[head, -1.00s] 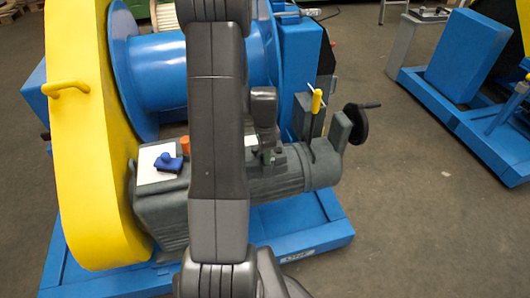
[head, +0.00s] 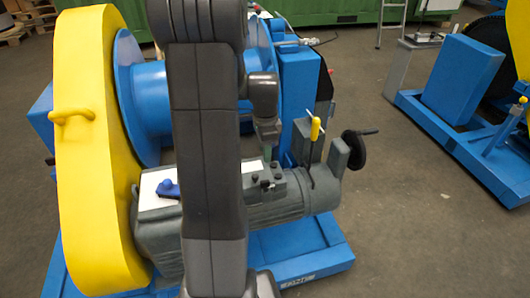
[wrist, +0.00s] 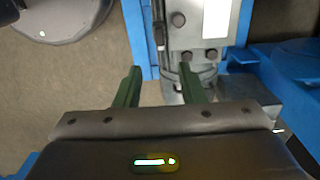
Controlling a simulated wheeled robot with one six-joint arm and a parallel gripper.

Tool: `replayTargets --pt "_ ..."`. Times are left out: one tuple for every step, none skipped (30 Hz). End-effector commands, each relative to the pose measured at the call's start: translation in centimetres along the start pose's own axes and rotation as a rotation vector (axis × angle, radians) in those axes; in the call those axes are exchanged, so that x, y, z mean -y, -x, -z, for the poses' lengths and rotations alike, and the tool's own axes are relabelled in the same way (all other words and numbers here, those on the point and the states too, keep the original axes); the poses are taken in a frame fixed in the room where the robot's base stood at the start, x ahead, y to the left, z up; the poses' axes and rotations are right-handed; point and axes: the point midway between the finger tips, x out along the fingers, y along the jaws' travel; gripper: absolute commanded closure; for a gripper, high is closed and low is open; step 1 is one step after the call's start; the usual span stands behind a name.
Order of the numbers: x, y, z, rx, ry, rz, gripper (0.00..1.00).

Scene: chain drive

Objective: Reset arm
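My gripper (wrist: 159,74) shows in the wrist view with its two green fingers spread apart. Nothing is held between them. Grey metal parts with bolts lie beyond the fingertips. In the head view my arm rises through the middle of the picture, and its wrist end hangs just right of it, over the grey motor (head: 283,203). The fingers are small and partly unclear there, so I cannot tell whether they touch anything.
A yellow guard (head: 90,160) with a handle stands left, beside a blue drum (head: 148,85). A yellow-handled lever (head: 315,129) and a black handwheel (head: 356,148) stand right. A blue base (head: 310,252) lies below. Floor is clear between this and another blue machine (head: 458,80).

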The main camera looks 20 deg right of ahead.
Motion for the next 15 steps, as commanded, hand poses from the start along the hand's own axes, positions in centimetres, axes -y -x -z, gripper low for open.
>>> replayTargets --pt "0.0 0.0 0.0 0.000 0.000 0.000 0.64" --pt "0.0 0.0 0.0 0.000 0.000 0.000 0.64" --pt "0.0 0.0 0.0 0.000 0.000 0.000 0.64" --pt "0.0 0.0 0.0 0.000 0.000 0.000 0.64" --pt "0.0 0.0 0.0 0.000 0.000 0.000 0.64" --pt "0.0 -0.1 0.0 0.000 0.000 0.000 0.64" --pt "0.0 -0.2 0.0 0.000 0.000 -0.001 0.64" --pt "0.0 -0.3 0.0 0.000 0.000 -0.001 0.64" --pt "0.0 -0.6 0.0 0.001 0.000 -0.002 0.64" --pt "0.0 -0.9 0.0 0.001 0.000 -0.002 0.64" --pt "0.0 -1.2 0.0 0.001 0.000 -0.003 0.64" --pt "-0.1 -1.8 0.0 0.001 0.000 -0.003 0.64" --pt "-0.1 -2.3 0.0 0.001 0.000 -0.005 0.64" --pt "-0.1 -2.9 0.0 0.002 0.000 -0.005 0.64" --pt "-0.1 -3.6 0.0 0.001 0.000 -0.005 0.64"
